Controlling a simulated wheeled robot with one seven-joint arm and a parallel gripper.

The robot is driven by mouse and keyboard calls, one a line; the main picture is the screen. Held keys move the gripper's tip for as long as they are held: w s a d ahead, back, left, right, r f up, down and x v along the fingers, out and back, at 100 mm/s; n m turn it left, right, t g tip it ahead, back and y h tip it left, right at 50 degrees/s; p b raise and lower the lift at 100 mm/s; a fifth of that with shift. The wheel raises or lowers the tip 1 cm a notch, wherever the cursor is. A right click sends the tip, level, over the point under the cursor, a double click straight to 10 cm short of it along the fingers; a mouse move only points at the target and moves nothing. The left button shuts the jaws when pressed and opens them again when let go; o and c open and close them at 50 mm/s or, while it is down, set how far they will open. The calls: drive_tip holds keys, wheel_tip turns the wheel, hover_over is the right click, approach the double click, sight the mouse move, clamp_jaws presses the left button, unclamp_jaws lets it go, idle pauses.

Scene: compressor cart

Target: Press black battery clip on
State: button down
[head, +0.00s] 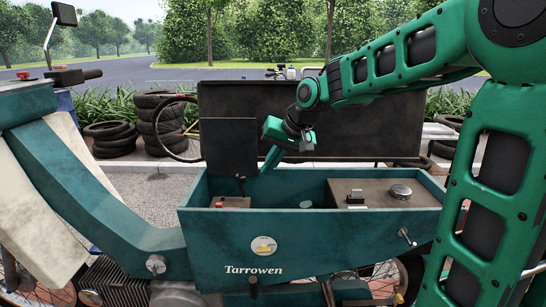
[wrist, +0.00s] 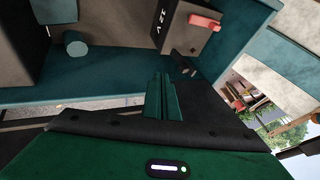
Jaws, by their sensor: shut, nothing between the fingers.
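The battery is a grey-brown box with a black label; it shows in the wrist view (wrist: 177,32) and low in the left compartment in the head view (head: 236,202). A red clip (wrist: 205,21) sits on its top; a small red spot (head: 219,204) shows in the head view. A small dark piece (wrist: 179,61), perhaps the black clip, lies by the battery's near edge; I cannot tell whether it is seated. My gripper (head: 268,168) is shut and empty, above the cart box behind the battery. Its closed fingers (wrist: 163,82) point toward the box in the wrist view.
The teal cart box (head: 320,243) has its walls around the compartments. A small dark lid (head: 229,146) stands up left of my gripper, and a large dark panel (head: 360,138) stands behind. The right compartment holds a grey unit (head: 376,201) with a round cap.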

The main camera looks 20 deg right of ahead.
drive_tip(key=shift+w+a+f, duration=0.3)
drive_tip(key=shift+a, duration=0.35)
drive_tip(key=shift+w+a+f, duration=0.3)
drive_tip(key=shift+a, duration=0.3)
drive_tip(key=shift+w+a+f, duration=0.3)
drive_tip(key=shift+a, duration=0.35)
